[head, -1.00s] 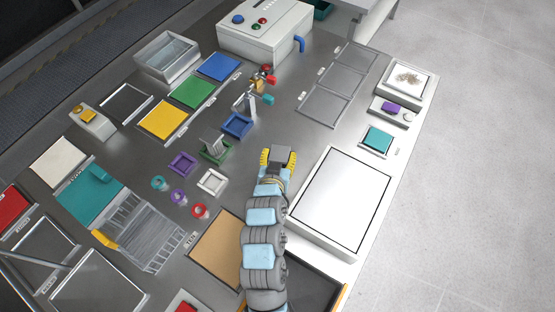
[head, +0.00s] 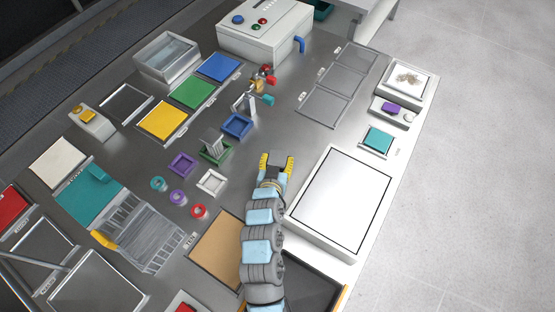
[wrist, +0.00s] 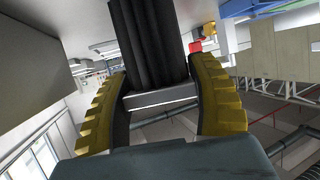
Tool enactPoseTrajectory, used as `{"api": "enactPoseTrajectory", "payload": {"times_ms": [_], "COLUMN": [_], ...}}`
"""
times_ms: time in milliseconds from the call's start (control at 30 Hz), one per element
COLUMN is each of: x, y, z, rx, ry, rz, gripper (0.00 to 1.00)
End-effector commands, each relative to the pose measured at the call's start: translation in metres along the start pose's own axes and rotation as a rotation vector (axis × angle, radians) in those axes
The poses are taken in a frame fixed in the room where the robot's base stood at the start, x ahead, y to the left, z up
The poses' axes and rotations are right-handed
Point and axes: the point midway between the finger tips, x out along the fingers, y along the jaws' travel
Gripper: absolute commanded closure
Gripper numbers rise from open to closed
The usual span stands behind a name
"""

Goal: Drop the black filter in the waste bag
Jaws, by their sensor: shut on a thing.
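My gripper (head: 277,159) is over the middle of the bench, just left of the white framed panel (head: 341,200). Its yellow fingers point toward the back of the bench. In the wrist view my gripper (wrist: 158,68) is shut on a black ribbed piece, the black filter (wrist: 148,35), which stands up between the two yellow fingers. Its far end runs out of the top of that view. In the head view the filter is only a small dark patch between the fingers. I cannot make out a waste bag for certain in either view.
A green tray with a grey block (head: 212,141), a blue tray (head: 237,126) and a small tap stand (head: 247,103) are left of and beyond my gripper. A white control box (head: 265,30) stands at the back. Grey panels (head: 337,85) lie flat at the back right.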

Motion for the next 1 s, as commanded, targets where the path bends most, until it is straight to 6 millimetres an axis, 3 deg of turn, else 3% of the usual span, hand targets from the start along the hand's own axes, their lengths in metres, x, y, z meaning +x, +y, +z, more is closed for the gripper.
{"api": "enactPoseTrajectory", "payload": {"times_ms": [33, 67, 133, 567, 1000], "x": [0.001, 0.001, 0.001, -0.003, -0.058], "y": [0.0, 0.0, 0.0, 0.0, 0.0], "z": [0.002, 0.001, 0.001, -0.002, -0.002], "rx": [0.0, 0.0, 0.0, -0.001, -0.001], "ry": [0.001, 0.001, 0.001, -0.001, 0.001], "rz": [0.0, 0.0, 0.0, 0.0, -0.001], "gripper": [0.8, 0.33, 0.13, 0.13, 0.13]}}
